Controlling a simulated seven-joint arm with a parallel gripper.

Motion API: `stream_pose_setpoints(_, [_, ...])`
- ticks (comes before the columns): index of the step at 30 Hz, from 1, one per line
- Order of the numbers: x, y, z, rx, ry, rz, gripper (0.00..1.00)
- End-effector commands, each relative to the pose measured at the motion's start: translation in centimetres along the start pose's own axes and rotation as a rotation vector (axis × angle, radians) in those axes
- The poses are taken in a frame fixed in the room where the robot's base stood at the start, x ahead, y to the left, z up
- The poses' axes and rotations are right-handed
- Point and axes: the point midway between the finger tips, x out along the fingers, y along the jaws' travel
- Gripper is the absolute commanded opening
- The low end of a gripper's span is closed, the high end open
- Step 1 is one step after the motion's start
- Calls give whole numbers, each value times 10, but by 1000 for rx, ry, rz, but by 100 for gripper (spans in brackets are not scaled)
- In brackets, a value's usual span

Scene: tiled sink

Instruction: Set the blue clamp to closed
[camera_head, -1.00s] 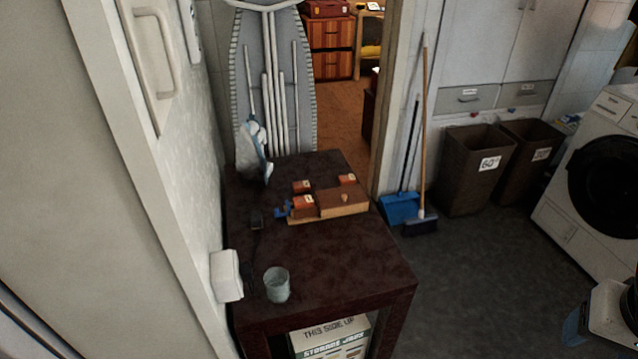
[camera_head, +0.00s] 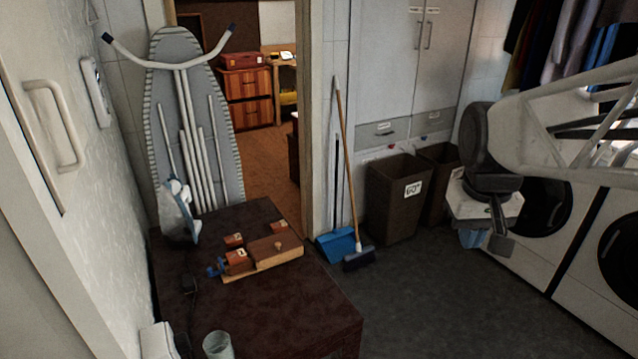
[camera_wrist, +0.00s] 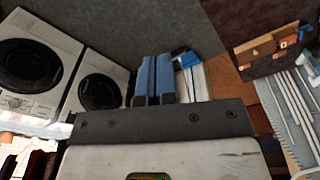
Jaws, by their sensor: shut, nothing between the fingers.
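The blue clamp (camera_head: 215,268) is small and sits at the left end of a wooden fixture (camera_head: 275,250) on the dark table. Its handle position is too small to tell. My gripper (camera_head: 471,238) is at the right, in front of the washing machines, far from the clamp. Its blue fingers, also in the wrist view (camera_wrist: 154,62), are together with nothing between them.
The dark table (camera_head: 300,305) also bears a glass (camera_head: 217,345) and an iron (camera_head: 180,212). An ironing board (camera_head: 190,110) leans behind it. A blue dustpan (camera_head: 337,244), a broom and brown bins (camera_head: 395,205) stand right of it. The floor between table and washing machines is clear.

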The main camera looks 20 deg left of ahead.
Motion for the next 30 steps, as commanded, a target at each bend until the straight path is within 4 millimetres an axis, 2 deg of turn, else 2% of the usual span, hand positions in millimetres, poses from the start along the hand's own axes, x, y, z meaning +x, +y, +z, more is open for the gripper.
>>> stream_pose_setpoints(3, [0,-12,-29,-48,-19,-1,0])
stream_pose_setpoints(17, [7,-72,-132,-221,-82,1,0])
stream_pose_setpoints(30, [30,-151,-220,-388,-142,7,0])
